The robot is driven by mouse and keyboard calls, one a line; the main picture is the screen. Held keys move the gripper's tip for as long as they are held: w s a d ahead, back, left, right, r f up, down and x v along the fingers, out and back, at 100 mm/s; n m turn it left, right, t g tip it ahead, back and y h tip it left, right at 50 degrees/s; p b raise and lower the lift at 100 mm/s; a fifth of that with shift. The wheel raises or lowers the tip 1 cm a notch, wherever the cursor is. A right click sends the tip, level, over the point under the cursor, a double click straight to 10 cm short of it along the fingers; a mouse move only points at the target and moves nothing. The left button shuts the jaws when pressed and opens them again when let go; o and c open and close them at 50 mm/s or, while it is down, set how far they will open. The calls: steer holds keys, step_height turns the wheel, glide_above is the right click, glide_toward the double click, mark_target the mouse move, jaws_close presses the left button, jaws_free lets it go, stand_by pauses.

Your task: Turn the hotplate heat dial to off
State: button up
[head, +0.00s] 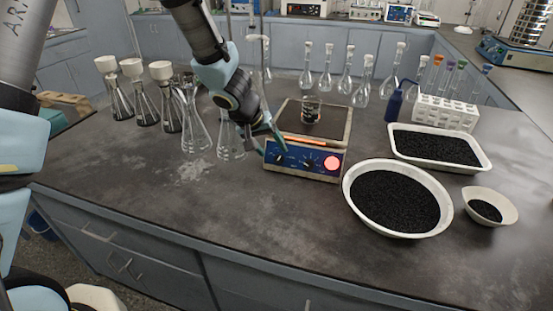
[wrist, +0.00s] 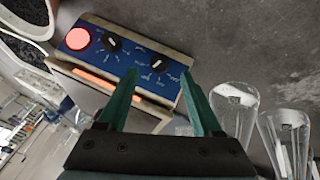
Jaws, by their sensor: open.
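The hotplate (head: 342,128) stands on the bench with a blue front panel (head: 293,166). The panel has two black dials and a lit red lamp (head: 332,162). One dial (head: 281,157) is at the panel's left in the head view; the other dial (head: 309,163) is nearer the lamp. The panel appears turned over in the wrist view, where the dial farther from the lamp (wrist: 158,64) shows between my fingertips. My gripper (wrist: 160,73) is open and empty, its green fingers either side of that dial. Contact cannot be told. The dial labels are too small to read.
A small beaker (head: 311,110) stands on the hotplate's top. Glass flasks (head: 231,144) stand close left of the hotplate. A white bowl of black grains (head: 348,190) and a tray (head: 480,160) lie to the right. The bench in front is clear.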

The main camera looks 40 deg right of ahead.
mark_target(278, 158)
steer(key=b+x, duration=0.1)
steer(key=x, duration=0.4)
steer(key=shift+d+f, duration=0.1)
jaws_close()
stand_by(0.4)
